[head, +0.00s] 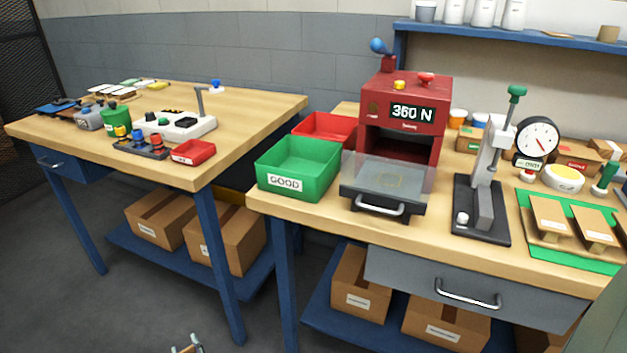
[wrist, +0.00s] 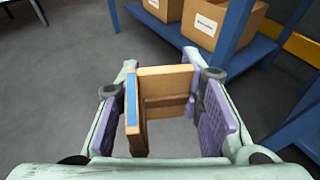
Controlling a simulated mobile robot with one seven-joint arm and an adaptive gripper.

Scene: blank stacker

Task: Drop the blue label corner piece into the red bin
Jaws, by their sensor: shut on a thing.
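The corner piece (wrist: 168,78) is brown cardboard-like, with a blue label strip along its left edge. My gripper (wrist: 160,105) is shut on it, with purple pads on both sides. In the head view only the tips of my gripper (head: 187,346) show at the bottom edge, low over the floor and in front of the tables; the piece is hard to make out there. The red bin (head: 327,124) stands on the right table, behind the green GOOD bin, which hides part of it. Its inside is mostly hidden.
The green bin (head: 297,165) stands at the right table's front left corner. The red press (head: 405,100) is right of the bins. A small red tray (head: 193,152) lies on the left table. Cardboard boxes (head: 225,240) fill the lower shelves. A gap separates the tables.

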